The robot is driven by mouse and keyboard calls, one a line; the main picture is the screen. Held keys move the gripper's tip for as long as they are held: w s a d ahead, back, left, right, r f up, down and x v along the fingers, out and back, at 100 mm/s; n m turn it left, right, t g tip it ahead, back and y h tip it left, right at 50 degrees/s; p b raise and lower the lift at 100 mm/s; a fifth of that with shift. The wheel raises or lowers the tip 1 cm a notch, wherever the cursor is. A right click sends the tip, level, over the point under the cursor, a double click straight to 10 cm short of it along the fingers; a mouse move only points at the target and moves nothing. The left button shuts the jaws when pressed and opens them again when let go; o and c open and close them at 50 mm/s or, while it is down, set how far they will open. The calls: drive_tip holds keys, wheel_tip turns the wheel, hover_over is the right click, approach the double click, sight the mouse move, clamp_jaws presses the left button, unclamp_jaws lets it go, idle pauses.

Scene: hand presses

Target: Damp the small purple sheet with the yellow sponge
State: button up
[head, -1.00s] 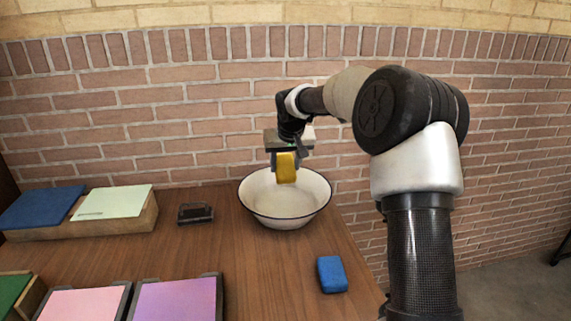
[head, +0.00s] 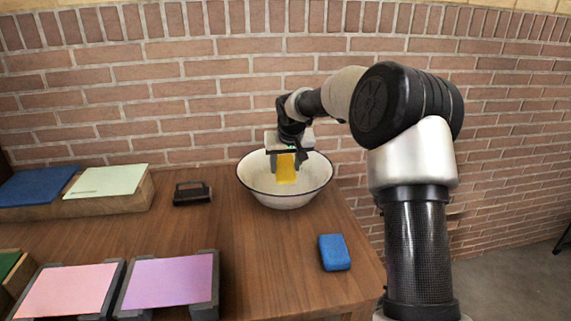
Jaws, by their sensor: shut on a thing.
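The yellow sponge (head: 287,169) is held in my gripper (head: 286,160), which is shut on it. Gripper and sponge are at the white enamel bowl (head: 257,184), with the sponge low inside the bowl's opening. I cannot tell whether the sponge touches the bowl's bottom or any water. The purple sheet (head: 168,281) lies flat on a dark grey frame at the front left of the table, well to the left of and nearer than the bowl.
A pink sheet (head: 66,290) lies left of the purple one. A blue sponge (head: 334,252) sits near the right table edge. A small black object (head: 192,193) stands left of the bowl. Blue (head: 37,185) and pale green (head: 106,181) sheets lie on a wooden block. The middle of the table is clear.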

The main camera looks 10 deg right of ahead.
sight(285, 168)
drive_tip(key=shift+r, duration=0.1)
idle(0.4)
drive_tip(key=shift+r+p, duration=3.25)
drive_tip(key=shift+r, duration=1)
drive_tip(key=shift+r, duration=0.1)
wheel_tip(285, 168, up, 4)
drive_tip(key=p, duration=0.3)
drive_tip(key=s+f+p, duration=0.3)
drive_tip(key=s+p, duration=0.3)
drive_tip(key=s, duration=1.7)
drive_tip(key=shift+p, duration=0.4)
